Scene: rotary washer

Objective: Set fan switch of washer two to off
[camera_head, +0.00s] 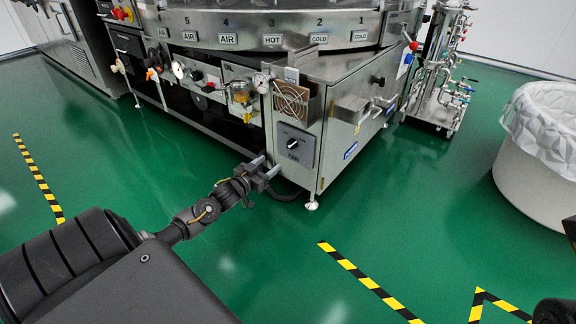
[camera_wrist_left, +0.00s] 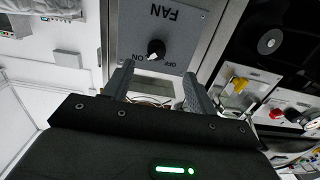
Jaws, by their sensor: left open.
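The fan switch is a black knob (camera_head: 293,143) with a white pointer, on a grey plate (camera_head: 296,157) marked FAN, low on the washer's front corner. In the left wrist view the knob (camera_wrist_left: 156,48) shows upside down, and its white mark appears to point toward ON. OFF is the label on the other side. My left gripper (camera_head: 263,169) is open and empty, below and left of the plate in the head view. In the left wrist view its fingers (camera_wrist_left: 157,86) are spread below the knob, apart from it.
The steel washer (camera_head: 262,40) has several valves and gauges left of the fan plate. A vented box (camera_head: 291,103) sits above the plate. A white lined bin (camera_head: 540,150) stands at right. Green floor (camera_head: 400,200) with yellow-black tape is open in front.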

